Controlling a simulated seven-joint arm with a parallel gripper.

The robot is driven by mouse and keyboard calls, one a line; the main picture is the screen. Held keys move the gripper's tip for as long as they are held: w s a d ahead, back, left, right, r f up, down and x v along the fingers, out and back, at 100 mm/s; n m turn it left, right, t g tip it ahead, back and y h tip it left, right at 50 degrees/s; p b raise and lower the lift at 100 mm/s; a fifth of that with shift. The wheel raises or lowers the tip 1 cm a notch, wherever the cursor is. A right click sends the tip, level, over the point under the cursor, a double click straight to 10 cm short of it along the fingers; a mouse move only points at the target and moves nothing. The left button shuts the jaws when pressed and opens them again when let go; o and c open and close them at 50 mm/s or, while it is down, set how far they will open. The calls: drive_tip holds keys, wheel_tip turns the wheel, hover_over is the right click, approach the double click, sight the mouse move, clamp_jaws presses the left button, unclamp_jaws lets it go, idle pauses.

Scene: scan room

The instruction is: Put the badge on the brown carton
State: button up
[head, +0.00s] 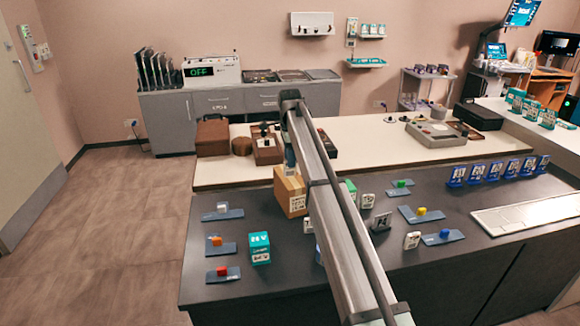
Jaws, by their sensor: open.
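The brown carton (286,190) stands on the dark counter left of my arm, with a white printed label low on one face. My arm crosses the middle of the head view and hides part of the counter. My gripper (290,168) points down just above or behind the carton's top; its fingertips are hard to make out, and I cannot tell whether it touches the carton. It is open. I cannot tell for sure which item is the badge.
Blue-grey pads with coloured blocks lie left (223,214) and right (442,237). A teal box (259,247) stands front left. Blue upright cards (482,174) line the right rear. A white keyboard-like panel (530,213) lies right.

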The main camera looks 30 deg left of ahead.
wheel_tip(320, 180, up, 7)
drive_tip(key=shift+r, duration=0.2)
idle(0.4)
